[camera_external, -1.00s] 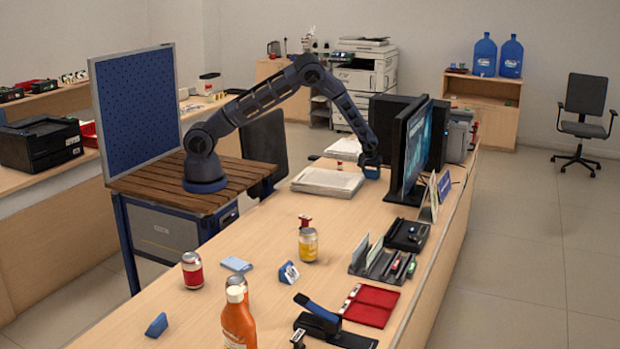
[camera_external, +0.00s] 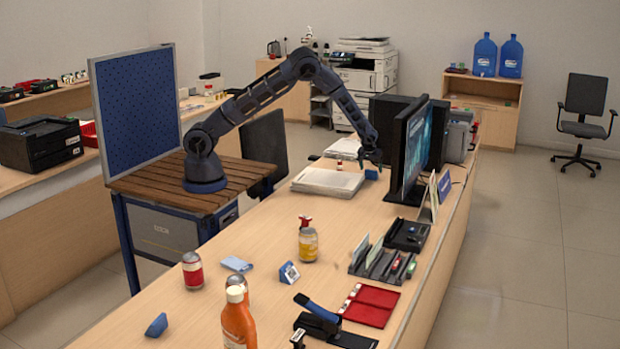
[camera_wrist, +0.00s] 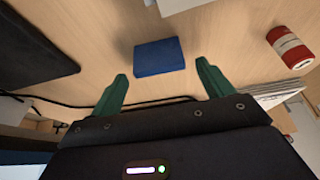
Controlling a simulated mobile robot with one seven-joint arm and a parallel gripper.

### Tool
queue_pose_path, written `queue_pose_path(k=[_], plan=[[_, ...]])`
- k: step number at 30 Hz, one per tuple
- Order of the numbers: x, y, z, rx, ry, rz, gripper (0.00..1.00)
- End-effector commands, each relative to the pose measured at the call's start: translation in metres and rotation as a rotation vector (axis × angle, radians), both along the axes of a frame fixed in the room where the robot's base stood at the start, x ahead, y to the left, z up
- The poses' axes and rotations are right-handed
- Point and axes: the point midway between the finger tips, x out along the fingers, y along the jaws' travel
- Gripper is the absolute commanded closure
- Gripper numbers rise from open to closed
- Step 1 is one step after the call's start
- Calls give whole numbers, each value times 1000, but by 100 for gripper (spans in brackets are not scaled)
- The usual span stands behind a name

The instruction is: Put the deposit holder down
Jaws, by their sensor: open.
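The deposit holder, a small blue block (camera_wrist: 159,57), lies on the wooden counter in the wrist view, just beyond and between my fingertips. It also shows in the external view (camera_external: 371,174), on the counter between the paper stack and the monitor. My gripper (camera_wrist: 162,69) has its two green fingers spread apart, with nothing held between them. In the external view my gripper (camera_external: 371,157) is just above the blue block, with a small gap.
A paper stack (camera_external: 327,182) lies left of the block and the monitor (camera_external: 412,150) stands close on its right. A red-and-white can (camera_wrist: 290,47) and a black cable (camera_wrist: 70,103) are near in the wrist view.

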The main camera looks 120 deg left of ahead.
Motion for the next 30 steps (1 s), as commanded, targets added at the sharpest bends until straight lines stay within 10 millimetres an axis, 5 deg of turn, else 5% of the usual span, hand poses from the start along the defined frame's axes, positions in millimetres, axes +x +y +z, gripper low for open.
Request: queue_pose_path(k=[12,25,30], plan=[[1,-28,66,0,-1,-1,20],[0,-33,78,-2,-1,-3,20],[5,-56,102,-23,-14,-43,20]])
